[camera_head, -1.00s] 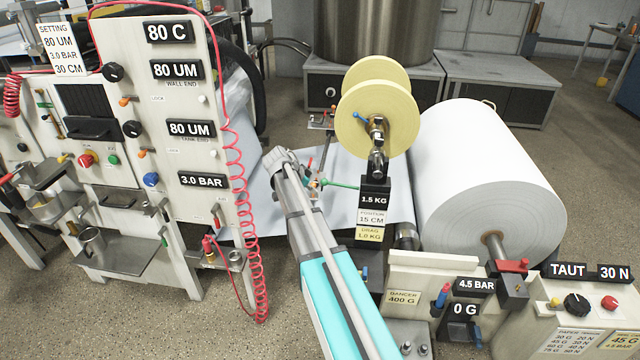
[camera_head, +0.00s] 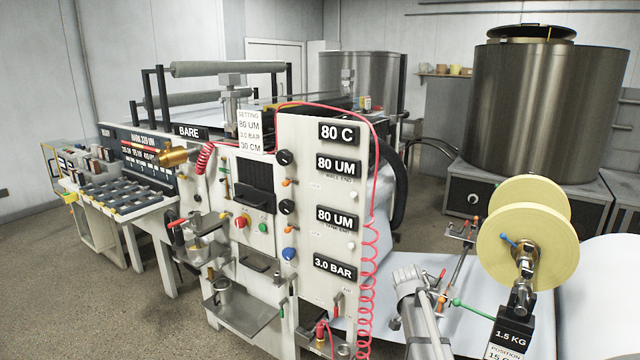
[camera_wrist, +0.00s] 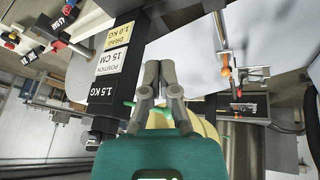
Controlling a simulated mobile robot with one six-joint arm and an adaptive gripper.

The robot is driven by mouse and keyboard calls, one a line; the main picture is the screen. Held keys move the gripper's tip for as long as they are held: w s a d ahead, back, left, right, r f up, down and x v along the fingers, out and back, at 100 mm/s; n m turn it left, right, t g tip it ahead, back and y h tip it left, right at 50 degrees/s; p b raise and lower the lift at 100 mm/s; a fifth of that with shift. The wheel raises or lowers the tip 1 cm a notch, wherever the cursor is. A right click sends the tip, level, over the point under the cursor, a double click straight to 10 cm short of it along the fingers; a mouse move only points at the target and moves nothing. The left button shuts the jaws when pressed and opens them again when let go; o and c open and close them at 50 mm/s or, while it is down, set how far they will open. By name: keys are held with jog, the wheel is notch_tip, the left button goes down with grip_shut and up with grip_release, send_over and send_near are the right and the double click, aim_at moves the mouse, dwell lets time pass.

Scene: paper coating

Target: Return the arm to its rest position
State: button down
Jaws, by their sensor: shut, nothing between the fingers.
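My gripper (camera_wrist: 158,72) is shut and empty in the wrist view, its two grey fingers together in the middle. Behind it is the black post with the 1.5 KG label (camera_wrist: 104,98) and the position and drag labels. In the head view my gripper is at the lower right, in front of the white paper web, left of the yellow reel (camera_head: 527,232). The black post (camera_head: 512,335) stands just right of my arm there. My gripper's fingertips are not clear in the head view.
The coating machine's white panel (camera_head: 325,190) stands left of my arm, with a red coiled hose (camera_head: 367,280) hanging along its edge. A green-tipped lever (camera_head: 470,308) is close to my arm. A large steel tank (camera_head: 545,110) stands behind. Open floor (camera_head: 100,300) lies at lower left.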

jog(key=s+a+r+n+y+p, duration=0.2)
jog(key=s+a+n, duration=0.4)
jog(key=s, duration=0.3)
jog(key=s+a+r+n+y+p, duration=0.2)
jog(key=s+a+n+y+p, duration=0.1)
jog(key=s+a+n, duration=0.3)
jog(key=s+a, duration=0.2)
jog(key=s, duration=0.1)
jog(key=shift+s+a+g, duration=0.15)
jog(key=shift+g, duration=0.15)
